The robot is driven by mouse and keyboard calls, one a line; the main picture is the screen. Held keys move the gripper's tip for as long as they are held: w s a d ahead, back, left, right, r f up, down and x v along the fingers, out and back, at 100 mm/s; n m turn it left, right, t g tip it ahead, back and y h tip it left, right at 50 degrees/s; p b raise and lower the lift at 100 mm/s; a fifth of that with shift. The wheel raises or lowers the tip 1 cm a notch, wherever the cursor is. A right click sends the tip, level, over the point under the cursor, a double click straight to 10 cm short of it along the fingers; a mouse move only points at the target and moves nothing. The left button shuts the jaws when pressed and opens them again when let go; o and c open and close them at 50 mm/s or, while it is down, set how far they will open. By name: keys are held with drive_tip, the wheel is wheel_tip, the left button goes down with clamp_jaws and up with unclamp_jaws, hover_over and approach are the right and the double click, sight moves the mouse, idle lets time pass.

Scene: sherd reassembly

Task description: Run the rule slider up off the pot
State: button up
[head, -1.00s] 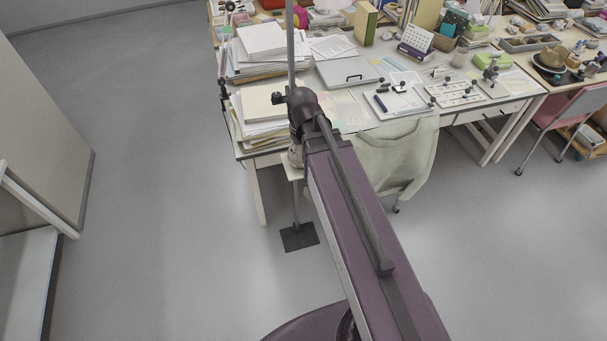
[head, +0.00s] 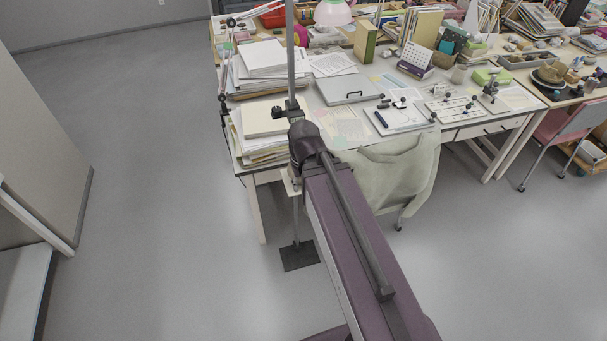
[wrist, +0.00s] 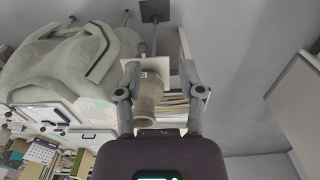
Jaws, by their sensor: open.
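A tall grey rule (head: 291,60) stands upright on a dark square foot (head: 299,255) on the floor. A dark slider (head: 284,112) sits on it, just above my arm's end joint. A pale plate (head: 289,183) shows lower on the stand; my arm hides most of the pot in the head view. In the wrist view the tan pot (wrist: 150,96) stands near the pale plate (wrist: 154,66). My gripper (wrist: 160,65) is open, its fingers seen on either side of the pot. I cannot tell whether they touch it. The slider is not clear in the wrist view.
A cluttered desk (head: 262,176) with paper stacks (head: 262,150) stands close behind the rule. A chair with a pale green garment (head: 395,170) is just right of my arm. A cabinet (head: 45,150) is at left. The floor between is clear.

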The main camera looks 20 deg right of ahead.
sight(291, 122)
drive_tip(key=w+d+r+m+p, duration=0.2)
drive_tip(key=w+r+m+p, duration=0.1)
drive_tip(key=w+r+p, duration=0.5)
drive_tip(key=w+d+r+m+p, duration=0.3)
drive_tip(key=w+r+p, duration=0.5)
drive_tip(key=w, duration=0.3)
drive_tip(key=shift+w+d+r+m+p, duration=0.15)
drive_tip(key=shift+w+r+m+p, duration=0.1)
drive_tip(key=shift+r+m+p, duration=0.2)
drive_tip(key=shift+f+b, duration=0.25)
drive_tip(key=shift+b, duration=0.1)
wheel_tip(291, 122, down, 13)
drive_tip(key=b, duration=1.3)
drive_tip(key=shift+f, duration=0.15)
clamp_jaws()
